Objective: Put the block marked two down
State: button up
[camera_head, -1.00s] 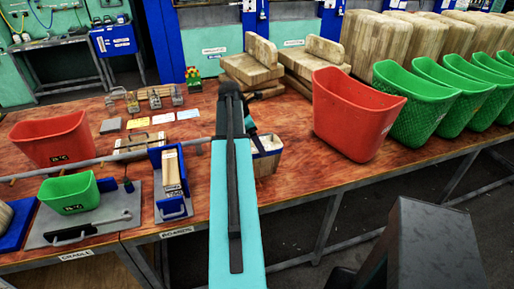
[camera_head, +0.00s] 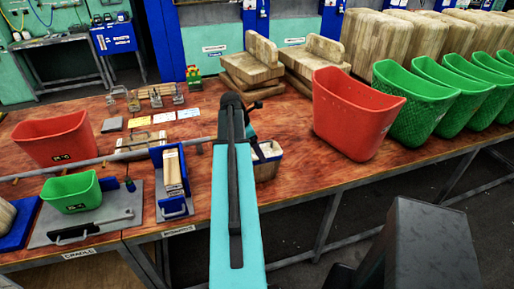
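My arm reaches away from me over the wooden table and hides much of what is beyond it. My gripper (camera_head: 258,148) shows only in part, as dark pieces right of the arm's end. A small box-like thing (camera_head: 267,171), pale on top with a bluish side, is just under it near the table's front edge. I cannot tell whether the gripper holds it, or whether it touches the table. No mark two is readable on it. Pale wooden boards (camera_head: 173,172) stand in a blue holder (camera_head: 174,207) to the left.
A red bin (camera_head: 52,139) and a green bin (camera_head: 71,192) are at left. A larger red bin (camera_head: 352,115) and several green bins (camera_head: 413,108) line the right. Stacked wooden blocks (camera_head: 252,68) lie behind. Bare tabletop (camera_head: 305,170) shows right of the arm.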

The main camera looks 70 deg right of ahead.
jog(key=o, duration=2.1)
jog(key=shift+r, duration=0.15)
jog(key=b+v, duration=0.2)
jog(key=v, duration=0.8)
jog(key=shift+w+b, duration=0.1)
jog(key=shift+b, duration=0.25)
jog(key=shift+v, duration=0.95)
jog(key=shift+a, duration=0.1)
